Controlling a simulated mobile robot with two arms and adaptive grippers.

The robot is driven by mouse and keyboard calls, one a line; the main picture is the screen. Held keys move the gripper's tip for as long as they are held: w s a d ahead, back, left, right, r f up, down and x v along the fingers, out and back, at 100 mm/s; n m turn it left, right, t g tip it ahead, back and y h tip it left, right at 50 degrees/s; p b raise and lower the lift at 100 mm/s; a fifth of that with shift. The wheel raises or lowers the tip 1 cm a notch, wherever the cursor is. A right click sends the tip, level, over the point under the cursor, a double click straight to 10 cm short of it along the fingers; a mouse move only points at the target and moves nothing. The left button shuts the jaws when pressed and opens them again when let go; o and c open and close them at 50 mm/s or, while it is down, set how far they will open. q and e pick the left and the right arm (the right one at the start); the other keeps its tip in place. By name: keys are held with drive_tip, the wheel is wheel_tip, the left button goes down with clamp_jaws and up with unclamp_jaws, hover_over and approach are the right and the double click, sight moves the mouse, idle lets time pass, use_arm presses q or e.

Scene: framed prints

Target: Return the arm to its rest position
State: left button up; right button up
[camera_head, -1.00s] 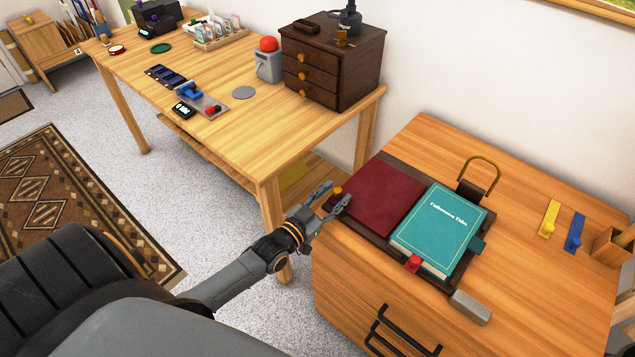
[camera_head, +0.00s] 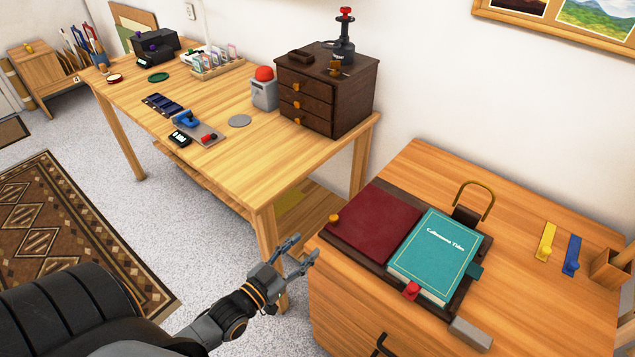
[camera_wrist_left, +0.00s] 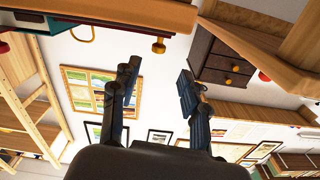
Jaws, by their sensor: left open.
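My left gripper (camera_head: 300,250) is open and empty in the head view. It hangs in front of the wooden cabinet's left edge, below the gap between cabinet and table. In the left wrist view my left gripper (camera_wrist_left: 160,95) shows its two fingers spread apart with nothing between them. My left arm comes in from the lower left. My right gripper is in neither view.
A wooden cabinet (camera_head: 520,215) at the right bears a teal book (camera_head: 437,255) and a dark red panel (camera_head: 375,222). A long wooden table (camera_head: 215,160) stands behind, with a dark drawer box (camera_head: 325,90).

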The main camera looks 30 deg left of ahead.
use_arm(q)
drive_tip(key=s+f+g+y, duration=0.1)
drive_tip(key=s+f+g, duration=0.4)
drive_tip(key=f, duration=1)
drive_tip(key=s+f+g+y, duration=0.1)
drive_tip(key=s+f+g, duration=0.3)
drive_tip(key=s+f, duration=0.7)
drive_tip(key=s+d+f+g, duration=0.3)
drive_tip(key=s+f+g, duration=0.1)
drive_tip(key=s+f, duration=0.4)
drive_tip(key=s+d+f+g+p, duration=0.1)
drive_tip(key=s+d+f+g, duration=0.2)
drive_tip(key=s+f, duration=0.5)
drive_tip(key=s, duration=0.3)
drive_tip(key=shift+s+g+y, duration=0.3)
drive_tip(key=shift+g, duration=0.1)
drive_tip(key=shift+w+f, duration=0.1)
